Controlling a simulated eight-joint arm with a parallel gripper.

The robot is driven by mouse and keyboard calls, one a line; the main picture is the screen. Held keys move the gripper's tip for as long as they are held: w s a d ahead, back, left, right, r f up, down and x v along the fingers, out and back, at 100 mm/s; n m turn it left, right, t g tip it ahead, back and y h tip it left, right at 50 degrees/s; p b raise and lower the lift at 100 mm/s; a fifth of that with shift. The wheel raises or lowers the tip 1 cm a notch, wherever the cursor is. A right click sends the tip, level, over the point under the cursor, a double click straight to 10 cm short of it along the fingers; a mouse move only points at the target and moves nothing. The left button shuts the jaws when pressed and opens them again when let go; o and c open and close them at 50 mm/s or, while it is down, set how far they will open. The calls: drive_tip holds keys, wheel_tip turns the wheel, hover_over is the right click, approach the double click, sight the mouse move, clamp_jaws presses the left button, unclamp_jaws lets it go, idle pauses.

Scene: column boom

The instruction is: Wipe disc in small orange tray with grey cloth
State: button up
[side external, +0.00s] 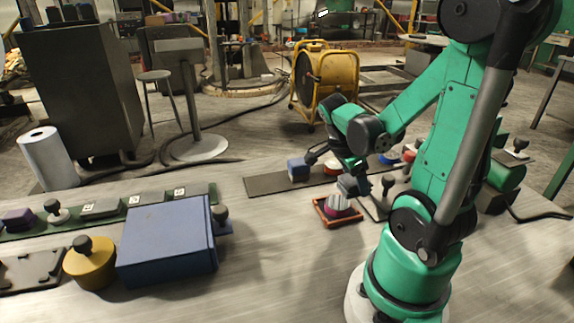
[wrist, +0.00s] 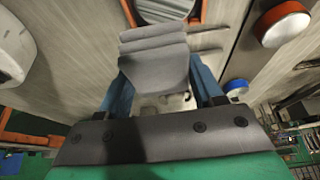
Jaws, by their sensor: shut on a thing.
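My gripper (side external: 352,180) is shut on the grey cloth (wrist: 155,58), a folded pad with stepped layers between the blue fingers. The small orange tray (side external: 319,213) lies on the table below the gripper in the side view. Its rim also shows at the top of the wrist view (wrist: 129,12). The disc (wrist: 163,8) sits inside the tray, with a pale, shiny top partly cut off by the frame edge. The cloth is over or beside the disc's near edge. I cannot tell whether they touch.
A large blue box (side external: 165,240) and a yellow knobbed weight (side external: 90,262) stand at the left. The table between box and tray is clear.

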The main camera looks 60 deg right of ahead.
sight(330, 199)
drive_tip(key=shift+f, duration=0.85)
drive_tip(key=shift+w+f, duration=0.15)
drive_tip(key=shift+f, duration=0.75)
drive_tip(key=shift+w+a, duration=0.2)
drive_tip(key=shift+w, duration=0.6)
drive_tip(key=shift+w+a, duration=0.3)
drive_tip(key=shift+w, duration=0.6)
drive_tip(key=shift+w+a, duration=0.3)
drive_tip(key=shift+w, duration=0.55)
drive_tip(key=shift+s+d, duration=0.3)
drive_tip(key=shift+s, duration=0.6)
drive_tip(key=shift+s+d, duration=0.25)
drive_tip(key=shift+s, duration=0.6)
drive_tip(key=shift+s+d, duration=0.3)
drive_tip(key=shift+s, duration=0.6)
wheel_tip(330, 199, up, 2)
drive_tip(key=shift+s+a+r, duration=0.1)
drive_tip(key=shift+r, duration=2.95)
